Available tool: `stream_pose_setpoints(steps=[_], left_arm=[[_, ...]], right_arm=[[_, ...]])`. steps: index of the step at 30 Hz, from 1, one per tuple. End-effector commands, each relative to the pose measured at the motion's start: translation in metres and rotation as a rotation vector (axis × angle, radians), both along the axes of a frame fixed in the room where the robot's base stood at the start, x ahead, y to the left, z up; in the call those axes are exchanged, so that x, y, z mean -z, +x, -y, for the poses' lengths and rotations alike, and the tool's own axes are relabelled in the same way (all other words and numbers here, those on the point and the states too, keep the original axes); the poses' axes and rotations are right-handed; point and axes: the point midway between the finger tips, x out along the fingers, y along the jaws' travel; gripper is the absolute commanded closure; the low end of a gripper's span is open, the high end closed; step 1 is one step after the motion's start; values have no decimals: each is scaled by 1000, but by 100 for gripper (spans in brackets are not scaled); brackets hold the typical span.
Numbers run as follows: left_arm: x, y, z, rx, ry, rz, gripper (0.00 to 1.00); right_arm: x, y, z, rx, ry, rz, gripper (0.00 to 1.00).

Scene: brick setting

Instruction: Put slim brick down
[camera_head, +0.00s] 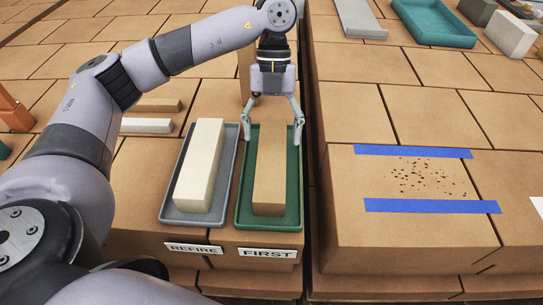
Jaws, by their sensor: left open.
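My left gripper (273,118) is open, pointing down over the far end of the green tray. Its two fingers are apart, one on each side of a slim tan brick (269,182). The brick lies lengthwise in the green tray (241,222), which stands behind a label reading "FIRST" (267,253). I cannot tell whether the fingers touch the brick or the tray rim. A cream brick (200,165) lies in the grey tray (167,213) to the left, behind a "REFIRE" label (194,248). My right gripper is not in view.
Two slim bricks, one tan (157,105) and one white (146,126), lie to the left. On the right block, two blue tape strips (413,152) flank dark specks (430,179). A teal tray (433,22) and a grey-white block (510,34) are at the back right.

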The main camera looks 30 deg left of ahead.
Motion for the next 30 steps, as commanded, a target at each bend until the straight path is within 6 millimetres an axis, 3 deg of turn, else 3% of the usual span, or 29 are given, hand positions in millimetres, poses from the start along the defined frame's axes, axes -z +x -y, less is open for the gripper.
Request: stream_pose_setpoints(steps=[4,9,30], left_arm=[[-25,11,-4,0,-2,4,27],[-44,17,-8,-1,0,2,27],[-48,18,-8,0,0,0,27]], right_arm=[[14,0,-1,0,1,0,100],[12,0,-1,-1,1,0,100],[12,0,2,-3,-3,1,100]])
